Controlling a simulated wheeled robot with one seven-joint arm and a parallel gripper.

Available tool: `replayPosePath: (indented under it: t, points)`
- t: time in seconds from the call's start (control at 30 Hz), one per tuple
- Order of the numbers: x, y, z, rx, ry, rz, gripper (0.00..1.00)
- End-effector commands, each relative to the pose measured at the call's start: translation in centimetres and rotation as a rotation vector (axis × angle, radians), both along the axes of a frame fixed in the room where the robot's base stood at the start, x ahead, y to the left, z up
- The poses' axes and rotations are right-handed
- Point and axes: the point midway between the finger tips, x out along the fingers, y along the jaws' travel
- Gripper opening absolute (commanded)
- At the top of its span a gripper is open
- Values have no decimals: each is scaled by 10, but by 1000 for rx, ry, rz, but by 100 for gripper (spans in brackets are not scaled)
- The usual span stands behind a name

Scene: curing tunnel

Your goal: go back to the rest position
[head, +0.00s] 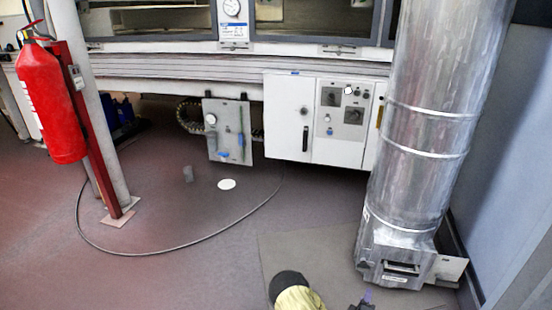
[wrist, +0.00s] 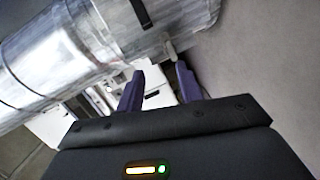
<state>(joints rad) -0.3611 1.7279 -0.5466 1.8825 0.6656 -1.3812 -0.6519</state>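My gripper (wrist: 160,68) shows in the wrist view with its two purple fingers apart and nothing between them. In the head view only a small part of my gripper (head: 364,300) shows at the bottom edge, right of my black and yellow arm part. The rest of the arm is out of frame. The silver duct (head: 428,120) stands right of and beyond the gripper in the head view. The duct also fills the upper left of the wrist view (wrist: 60,60).
A red fire extinguisher (head: 50,100) hangs on a post at left. A white control cabinet (head: 290,120) and a grey panel (head: 222,145) sit under the tunnel. The central floor is mostly open.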

Motion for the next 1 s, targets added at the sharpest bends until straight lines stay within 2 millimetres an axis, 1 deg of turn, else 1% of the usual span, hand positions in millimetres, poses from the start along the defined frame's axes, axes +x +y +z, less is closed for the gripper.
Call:
replayPosePath:
  t: [0.03,0.27,0.53,0.77,0.87,1.0]
  points:
    - [5,0,16,57,5,-41,36]
    - [11,6,56,318,62,-207,36]
    - [7,30,112,613,141,-350,36]
    - [-6,60,168,841,222,-432,36]
    - [-15,75,195,928,262,-456,36]
    - [-31,95,235,1035,324,-485,36]
